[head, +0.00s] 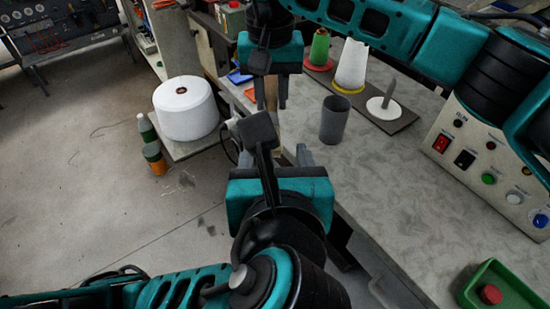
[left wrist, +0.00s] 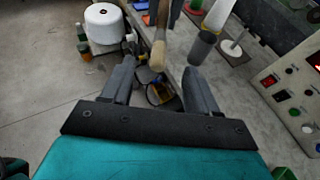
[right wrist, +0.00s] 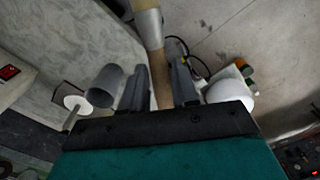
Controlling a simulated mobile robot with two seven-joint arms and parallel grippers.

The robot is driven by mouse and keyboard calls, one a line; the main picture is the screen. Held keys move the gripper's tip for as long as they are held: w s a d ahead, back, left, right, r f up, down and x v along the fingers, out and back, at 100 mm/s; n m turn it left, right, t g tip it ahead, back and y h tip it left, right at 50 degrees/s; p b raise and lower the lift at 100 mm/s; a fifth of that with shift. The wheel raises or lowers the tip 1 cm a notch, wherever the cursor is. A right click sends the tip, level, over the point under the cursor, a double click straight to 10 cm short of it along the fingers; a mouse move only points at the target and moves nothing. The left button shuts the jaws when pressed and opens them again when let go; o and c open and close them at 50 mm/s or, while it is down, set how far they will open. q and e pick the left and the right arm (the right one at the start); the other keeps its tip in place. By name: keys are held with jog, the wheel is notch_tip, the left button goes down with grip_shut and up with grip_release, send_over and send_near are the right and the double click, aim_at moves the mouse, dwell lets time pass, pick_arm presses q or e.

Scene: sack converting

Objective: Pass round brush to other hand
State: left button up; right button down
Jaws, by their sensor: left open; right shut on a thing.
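The round brush (right wrist: 161,82) shows in the right wrist view, its brown handle between the fingers of my right gripper (right wrist: 160,70). My right gripper is shut on it. Beyond the fingers are a grey metal collar and a pale tan end. In the left wrist view the brush (left wrist: 159,50) points down towards my left gripper (left wrist: 160,70), its pale end near the gap between the fingertips. My left gripper is open and empty. In the head view my left gripper (head: 279,152) is just below my right gripper (head: 271,103); the brush is mostly hidden there.
A grey cup (head: 334,120) stands on the bench (head: 400,160) right of the grippers. Behind it, a dark board (head: 385,122) holds thread cones and a spindle. A control box (head: 495,150) and green bin (head: 498,285) are at right. A big white spool (head: 186,108) is left.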

pick_arm(q)
send_near(271, 107)
jog(key=w+f, duration=0.2)
jog(key=w, duration=0.1)
jog(key=w+f, duration=0.1)
jog(key=f, duration=0.1)
jog(key=shift+w+a+f, duration=0.15)
jog(key=shift+a, duration=0.15)
grip_shut()
pick_arm(e)
jog(key=c, duration=0.8)
grip_release()
jog(key=shift+r, duration=0.1)
notch_tip(271, 107, up, 12)
jog(key=shift+f, duration=0.1)
